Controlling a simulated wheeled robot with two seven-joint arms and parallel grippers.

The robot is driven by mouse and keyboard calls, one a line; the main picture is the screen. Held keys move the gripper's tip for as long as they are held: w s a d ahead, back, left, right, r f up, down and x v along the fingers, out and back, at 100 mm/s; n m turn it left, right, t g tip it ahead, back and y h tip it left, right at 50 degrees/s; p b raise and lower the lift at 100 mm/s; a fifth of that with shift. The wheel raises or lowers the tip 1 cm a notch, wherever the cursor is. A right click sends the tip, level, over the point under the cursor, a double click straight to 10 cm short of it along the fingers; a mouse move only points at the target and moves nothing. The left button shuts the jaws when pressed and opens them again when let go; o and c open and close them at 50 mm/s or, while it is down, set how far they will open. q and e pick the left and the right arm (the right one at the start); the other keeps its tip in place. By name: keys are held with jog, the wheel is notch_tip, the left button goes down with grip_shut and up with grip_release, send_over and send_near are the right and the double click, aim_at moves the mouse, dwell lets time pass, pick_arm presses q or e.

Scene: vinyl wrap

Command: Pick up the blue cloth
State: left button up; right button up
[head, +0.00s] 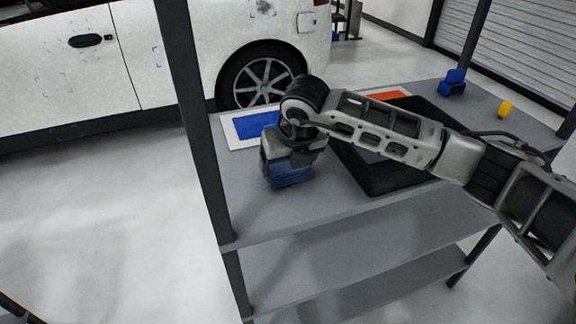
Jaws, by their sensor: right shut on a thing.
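My right gripper (290,163) reaches in from the right and points down over the grey shelf top near its left front. It is shut on the blue cloth (291,178), which shows as a dark blue block at and below the fingers. The fingers and wrist hide part of the cloth. I cannot tell whether the cloth touches the shelf or hangs just above it. My left gripper is not in view.
A white-bordered blue panel (258,124) lies behind the gripper. An orange panel (388,95) and a black tray (370,179) lie partly behind my arm. A blue holder (453,82) and yellow object (505,108) stand right. A dark post (190,110) rises left; a white car (60,75) is behind.

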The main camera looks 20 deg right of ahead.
notch_tip(320, 180, up, 2)
jog(key=shift+r, duration=0.25)
pick_arm(q)
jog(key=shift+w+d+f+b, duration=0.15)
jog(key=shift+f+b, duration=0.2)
jog(key=shift+b, duration=0.45)
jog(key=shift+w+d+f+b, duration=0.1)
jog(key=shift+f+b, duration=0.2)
jog(key=shift+b, duration=0.5)
pick_arm(e)
jog(key=s+a+r, duration=0.4)
jog(key=s+r, duration=0.5)
jog(key=s, duration=0.4)
jog(key=shift+s+r, duration=0.3)
jog(key=shift+r, duration=0.1)
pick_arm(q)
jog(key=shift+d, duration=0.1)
pick_arm(e)
jog(key=shift+o, duration=0.4)
jog(key=shift+d, duration=0.1)
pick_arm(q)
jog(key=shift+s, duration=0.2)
pick_arm(e)
jog(key=shift+f, duration=0.1)
